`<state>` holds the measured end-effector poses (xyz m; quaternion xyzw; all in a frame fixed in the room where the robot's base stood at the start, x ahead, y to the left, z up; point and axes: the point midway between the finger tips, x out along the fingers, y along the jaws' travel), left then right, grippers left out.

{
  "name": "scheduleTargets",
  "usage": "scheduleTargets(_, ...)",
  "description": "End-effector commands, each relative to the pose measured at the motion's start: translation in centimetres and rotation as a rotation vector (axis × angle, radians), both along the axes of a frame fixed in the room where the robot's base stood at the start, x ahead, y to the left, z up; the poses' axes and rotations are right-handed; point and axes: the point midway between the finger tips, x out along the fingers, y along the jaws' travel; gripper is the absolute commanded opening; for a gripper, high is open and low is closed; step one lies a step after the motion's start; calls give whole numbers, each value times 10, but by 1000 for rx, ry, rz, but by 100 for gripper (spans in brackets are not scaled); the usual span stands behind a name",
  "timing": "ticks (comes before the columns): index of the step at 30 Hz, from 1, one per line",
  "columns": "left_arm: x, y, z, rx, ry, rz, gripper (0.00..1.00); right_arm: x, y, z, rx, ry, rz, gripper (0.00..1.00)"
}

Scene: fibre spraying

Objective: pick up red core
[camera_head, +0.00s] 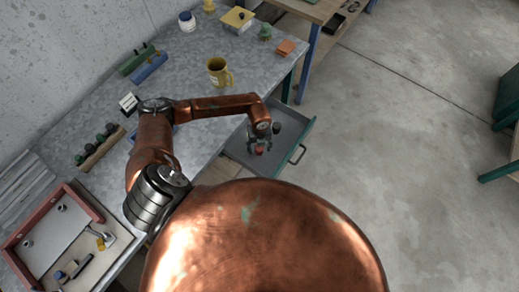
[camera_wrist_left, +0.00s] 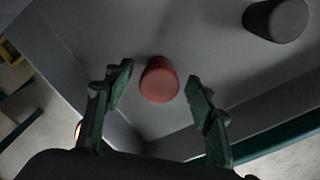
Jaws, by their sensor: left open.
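The red core (camera_wrist_left: 159,82) is a small rounded cylinder lying in an open drawer (camera_head: 238,146). In the head view the red core (camera_head: 259,151) shows just below my left gripper (camera_head: 258,147). My left gripper also shows in the left wrist view (camera_wrist_left: 158,92), with its green fingers apart on either side of the core. I see a gap between each finger and the core. A dark grey core (camera_wrist_left: 276,19) sits in the same drawer at the upper right of the wrist view; its head-view counterpart is the dark spot (camera_head: 277,127). My right gripper does not show.
The drawer's green front and handle (camera_head: 298,154) stick out from the workbench (camera_head: 85,118). On the bench are a yellow mug (camera_head: 217,71), a wooden rack (camera_head: 100,147) with several dark pieces, and a red-edged tray (camera_head: 93,207).

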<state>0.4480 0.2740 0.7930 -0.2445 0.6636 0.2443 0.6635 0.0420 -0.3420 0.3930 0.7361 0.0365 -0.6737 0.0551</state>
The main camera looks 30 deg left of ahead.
Motion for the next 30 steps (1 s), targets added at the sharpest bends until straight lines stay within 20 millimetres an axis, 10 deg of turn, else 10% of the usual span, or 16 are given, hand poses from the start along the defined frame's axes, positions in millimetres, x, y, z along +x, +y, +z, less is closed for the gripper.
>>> scheduleTargets(7, 0, 0, -2, 0, 0, 1, 50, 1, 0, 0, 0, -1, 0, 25)
scheduleTargets(30, 0, 0, -1, 0, 0, 1, 3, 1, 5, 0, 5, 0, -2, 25)
